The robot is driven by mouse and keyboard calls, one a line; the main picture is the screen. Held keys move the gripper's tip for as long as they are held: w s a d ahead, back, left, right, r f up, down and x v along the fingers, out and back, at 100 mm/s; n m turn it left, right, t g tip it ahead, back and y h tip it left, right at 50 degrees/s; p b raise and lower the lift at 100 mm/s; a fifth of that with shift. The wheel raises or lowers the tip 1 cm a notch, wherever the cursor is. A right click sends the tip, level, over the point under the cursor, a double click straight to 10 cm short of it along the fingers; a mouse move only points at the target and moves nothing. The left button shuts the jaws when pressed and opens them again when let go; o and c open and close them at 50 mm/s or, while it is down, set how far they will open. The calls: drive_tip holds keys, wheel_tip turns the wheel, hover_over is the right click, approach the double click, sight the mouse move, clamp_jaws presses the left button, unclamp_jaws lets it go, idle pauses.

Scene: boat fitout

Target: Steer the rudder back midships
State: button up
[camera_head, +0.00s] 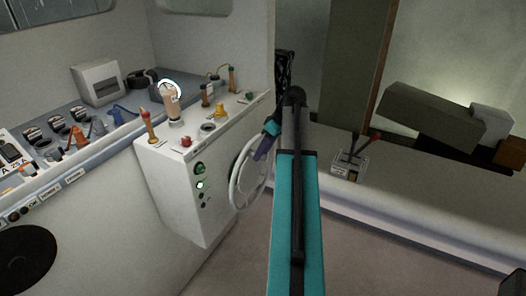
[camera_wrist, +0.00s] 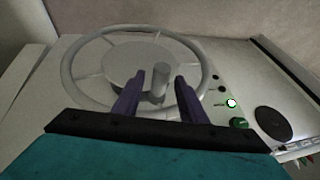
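A pale grey steering wheel (camera_head: 235,188) stands on the side of the white console, with spokes and a round hub. It fills the upper left of the wrist view (camera_wrist: 67,72). A short grey upright knob (camera_wrist: 158,84) rises from the wheel's near part. My gripper (camera_head: 264,146) reaches the wheel's upper right edge in the head view. In the wrist view, its two purple fingers (camera_wrist: 160,76) are apart, one on each side of the knob, with visible gaps. Contact with the knob cannot be made out. I cannot read the rudder's angle.
The white console (camera_head: 180,195) carries levers, a red button (camera_head: 186,141) and a lit green indicator (camera_head: 200,184). A counter with switches (camera_head: 70,133) lies left. A lever box (camera_head: 350,163) sits on the pale bench at right. Open floor lies below.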

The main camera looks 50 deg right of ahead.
clamp_jaws()
drive_tip(key=shift+a+f, duration=0.1)
drive_tip(key=shift+a, duration=0.05)
drive_tip(key=shift+a+h+b, duration=0.3)
drive_tip(key=shift+b, duration=0.25)
unclamp_jaws()
drive_tip(key=shift+s+d, duration=0.1)
drive_tip(key=b+v, duration=0.3)
drive_tip(key=v, duration=1.1)
